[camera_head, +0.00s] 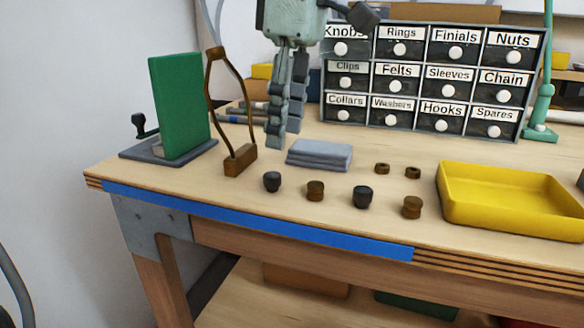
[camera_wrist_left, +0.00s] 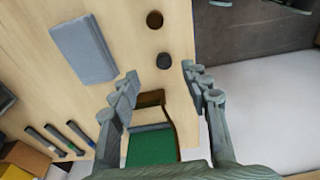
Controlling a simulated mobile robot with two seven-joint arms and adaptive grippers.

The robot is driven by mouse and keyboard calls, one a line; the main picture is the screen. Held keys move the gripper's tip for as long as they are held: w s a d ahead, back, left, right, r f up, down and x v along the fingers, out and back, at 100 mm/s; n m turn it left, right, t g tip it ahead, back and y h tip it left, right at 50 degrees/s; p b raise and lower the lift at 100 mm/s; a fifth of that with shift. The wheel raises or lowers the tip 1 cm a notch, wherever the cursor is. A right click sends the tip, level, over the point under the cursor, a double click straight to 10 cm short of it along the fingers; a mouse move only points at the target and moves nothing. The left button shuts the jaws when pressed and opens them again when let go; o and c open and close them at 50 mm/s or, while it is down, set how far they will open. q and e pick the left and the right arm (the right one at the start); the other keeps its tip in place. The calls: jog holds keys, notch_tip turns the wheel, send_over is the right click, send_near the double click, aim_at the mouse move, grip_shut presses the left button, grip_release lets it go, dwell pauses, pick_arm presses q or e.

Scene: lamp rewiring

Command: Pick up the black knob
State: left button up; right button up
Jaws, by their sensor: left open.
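Two black knobs stand upright on the wooden bench near its front edge: a left one (camera_head: 272,181) and a right one (camera_head: 363,197). Brown knobs stand between them (camera_head: 315,190) and to the right (camera_head: 412,207). My left gripper (camera_head: 283,140) points down, open and empty, above and behind the left black knob. In the left wrist view, the left black knob (camera_wrist_left: 164,61) lies just beyond the open fingertips (camera_wrist_left: 159,78), apart from them, with a brown knob (camera_wrist_left: 155,19) farther off. My right gripper is not in view.
A grey folded cloth (camera_head: 320,154) lies behind the knobs. A brown lamp harp (camera_head: 240,161) and a green book (camera_head: 178,105) on a grey base stand left. A yellow tray (camera_head: 511,205) is right; labelled drawers (camera_head: 424,85) stand behind. Blue tape (camera_head: 260,223) runs along the front edge.

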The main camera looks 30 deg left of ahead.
aim_at(272, 175)
pick_arm(q)
jog(key=f, duration=0.2)
jog(key=a+f, duration=0.1)
jog(key=f, duration=0.1)
jog(key=s+f, duration=0.1)
jog(key=f, duration=0.1)
jog(key=shift+a+f, duration=0.25)
jog(key=shift+a, duration=0.05)
jog(key=shift+f, duration=0.4)
jog(key=c, duration=0.9)
